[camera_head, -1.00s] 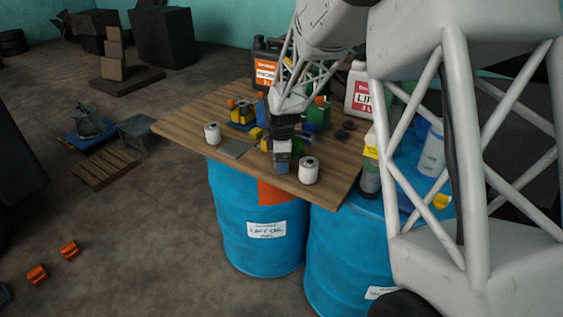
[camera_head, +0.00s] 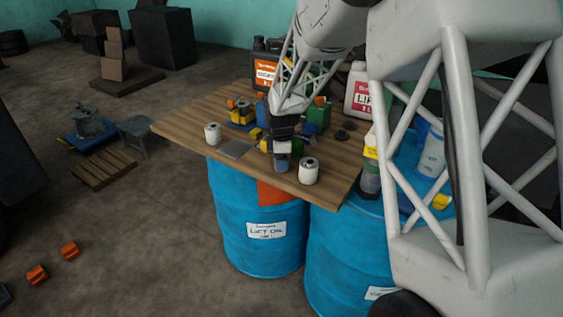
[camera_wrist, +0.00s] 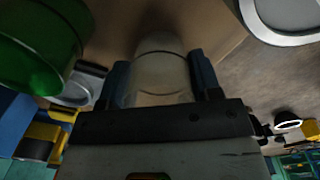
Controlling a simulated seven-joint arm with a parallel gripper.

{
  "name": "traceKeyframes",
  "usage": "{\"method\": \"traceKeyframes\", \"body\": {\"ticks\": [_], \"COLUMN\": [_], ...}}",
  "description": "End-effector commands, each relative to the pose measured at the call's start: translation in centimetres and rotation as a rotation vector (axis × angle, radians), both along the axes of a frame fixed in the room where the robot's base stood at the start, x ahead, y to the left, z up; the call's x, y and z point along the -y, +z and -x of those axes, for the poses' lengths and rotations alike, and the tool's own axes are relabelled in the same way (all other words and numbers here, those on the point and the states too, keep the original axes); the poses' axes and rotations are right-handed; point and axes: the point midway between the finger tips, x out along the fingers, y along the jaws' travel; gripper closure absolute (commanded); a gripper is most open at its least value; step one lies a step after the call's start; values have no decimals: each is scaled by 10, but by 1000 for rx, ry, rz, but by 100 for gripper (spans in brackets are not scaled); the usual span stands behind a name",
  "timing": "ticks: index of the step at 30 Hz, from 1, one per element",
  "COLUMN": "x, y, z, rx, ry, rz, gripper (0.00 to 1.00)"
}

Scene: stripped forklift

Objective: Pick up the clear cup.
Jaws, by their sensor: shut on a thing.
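The clear cup (camera_wrist: 160,68) is see-through and whitish. In the wrist view it sits between the two blue fingers of my gripper (camera_wrist: 160,78), which is shut on it. In the head view my gripper (camera_head: 282,165) is near the front edge of the wooden board, just left of a white cylinder. The cup is hard to make out there, hidden mostly by the gripper. I cannot tell whether its base touches the board.
The wooden board (camera_head: 190,110) rests on blue drums (camera_head: 240,215). A white cylinder (camera_head: 308,172) stands close to the right of my gripper. Another white cylinder (camera_head: 212,133) and a grey plate (camera_head: 235,149) are to the left. Bottles and a green can (camera_head: 318,116) stand behind.

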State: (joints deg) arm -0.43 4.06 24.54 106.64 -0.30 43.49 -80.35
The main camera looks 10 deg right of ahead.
Motion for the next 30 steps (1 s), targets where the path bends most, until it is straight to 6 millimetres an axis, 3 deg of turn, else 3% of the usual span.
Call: {"method": "traceKeyframes", "body": {"ticks": [11, 18, 30], "x": [0, 0, 0], "y": [9, 37, 41], "z": [0, 0, 56], "rx": [1, 4, 0], "ry": [0, 0, 0], "rz": [0, 0, 0], "gripper": [65, 65, 65]}}
